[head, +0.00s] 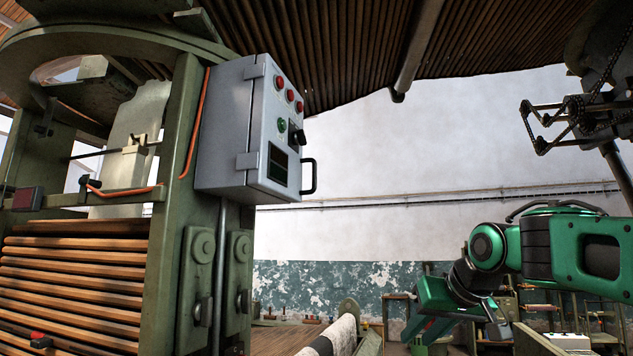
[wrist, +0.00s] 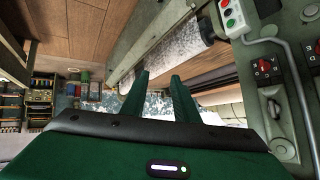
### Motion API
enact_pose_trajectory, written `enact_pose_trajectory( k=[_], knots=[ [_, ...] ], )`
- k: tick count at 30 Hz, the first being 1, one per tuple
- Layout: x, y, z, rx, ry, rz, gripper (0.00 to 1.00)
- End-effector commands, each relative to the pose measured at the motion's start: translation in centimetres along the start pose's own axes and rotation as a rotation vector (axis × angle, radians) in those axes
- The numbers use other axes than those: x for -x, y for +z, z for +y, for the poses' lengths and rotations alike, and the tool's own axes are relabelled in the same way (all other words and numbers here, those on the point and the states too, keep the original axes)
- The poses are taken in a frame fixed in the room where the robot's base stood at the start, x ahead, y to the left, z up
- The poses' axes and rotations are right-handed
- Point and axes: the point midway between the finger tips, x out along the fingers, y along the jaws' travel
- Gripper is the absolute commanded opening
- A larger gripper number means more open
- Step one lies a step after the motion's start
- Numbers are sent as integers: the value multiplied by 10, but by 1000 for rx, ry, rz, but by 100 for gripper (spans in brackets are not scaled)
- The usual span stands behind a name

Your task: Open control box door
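The grey control box (head: 225,130) is mounted high on a green machine post, left of centre in the head view. Its door (head: 272,130) carries red buttons, a green button, a black knob and a dark window. The door looks shut, with hinges on its left edge. A black bar handle (head: 309,176) stands out at the door's lower right. My green arm is at the lower right, well apart from the box. In the wrist view my gripper (wrist: 159,76) has its two green fingers apart, with nothing between them. The control box is not recognisable in the wrist view.
The slatted green machine (head: 75,275) fills the left. A pale roller (head: 340,335) lies low in front. A dark chained mechanism (head: 590,110) hangs at upper right. The wrist view shows a button panel (wrist: 231,18) and switches at right. Open air lies between handle and arm.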

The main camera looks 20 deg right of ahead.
Motion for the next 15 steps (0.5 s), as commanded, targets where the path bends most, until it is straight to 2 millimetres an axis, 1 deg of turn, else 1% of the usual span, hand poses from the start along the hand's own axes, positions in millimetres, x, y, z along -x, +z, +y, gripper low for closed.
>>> enact_pose_trajectory(
  k=[1,2,3,5,6,9,10,12,15],
  knots=[
    [19,-49,-24,47,-49,103,28],
    [31,-73,-38,73,-80,158,28],
    [49,-104,-59,108,-122,231,28],
    [78,-143,-89,160,-183,330,28],
    [98,-164,-108,192,-222,389,28],
    [143,-202,-148,262,-305,508,28],
    [155,-209,-158,279,-325,536,28],
    [176,-222,-176,312,-364,585,28],
    [194,-230,-191,339,-396,623,28]
  ],
)
